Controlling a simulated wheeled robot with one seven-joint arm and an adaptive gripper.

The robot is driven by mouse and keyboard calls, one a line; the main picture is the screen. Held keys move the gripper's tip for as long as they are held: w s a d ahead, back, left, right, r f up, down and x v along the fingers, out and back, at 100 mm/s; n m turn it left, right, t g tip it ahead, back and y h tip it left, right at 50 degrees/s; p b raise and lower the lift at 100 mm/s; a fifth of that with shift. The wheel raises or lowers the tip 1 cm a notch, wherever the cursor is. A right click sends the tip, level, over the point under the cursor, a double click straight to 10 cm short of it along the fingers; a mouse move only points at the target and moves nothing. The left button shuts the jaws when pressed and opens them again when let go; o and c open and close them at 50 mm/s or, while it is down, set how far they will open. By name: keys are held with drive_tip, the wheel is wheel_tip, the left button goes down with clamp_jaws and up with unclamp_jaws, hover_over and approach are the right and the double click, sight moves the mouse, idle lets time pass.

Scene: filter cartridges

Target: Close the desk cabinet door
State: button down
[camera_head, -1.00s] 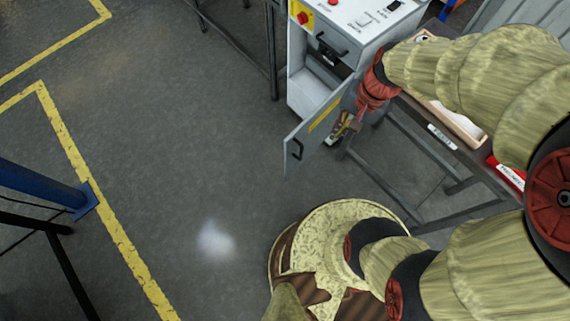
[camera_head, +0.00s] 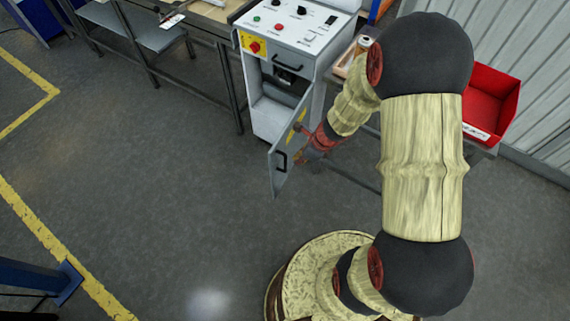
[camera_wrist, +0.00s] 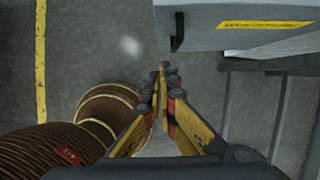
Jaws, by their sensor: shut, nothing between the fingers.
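The grey desk cabinet (camera_head: 262,97) stands at the top middle of the head view, with a control panel on top. Its door (camera_head: 277,172) stands open, swung out towards me, with a black handle and a yellow label. My gripper (camera_head: 300,160) is at the door's right side, and the head view does not show clearly whether they touch. In the wrist view the door (camera_wrist: 205,25) crosses the top right, its handle near the fingertips. My gripper (camera_wrist: 163,72) is shut and empty there, its fingertips just below the door.
A red bin (camera_head: 492,100) sits on a table to the right of my arm. A workbench (camera_head: 165,38) stands left of the cabinet. The grey floor (camera_head: 170,190) left of the door is clear. A blue post base (camera_head: 68,283) is at bottom left.

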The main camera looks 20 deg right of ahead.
drive_tip(key=w+a+f+b, duration=0.4)
drive_tip(key=w+a+f, duration=0.1)
drive_tip(key=f, duration=0.4)
drive_tip(key=shift+w+b, duration=0.3)
drive_tip(key=shift+w, duration=0.05)
drive_tip(key=shift+a, duration=0.1)
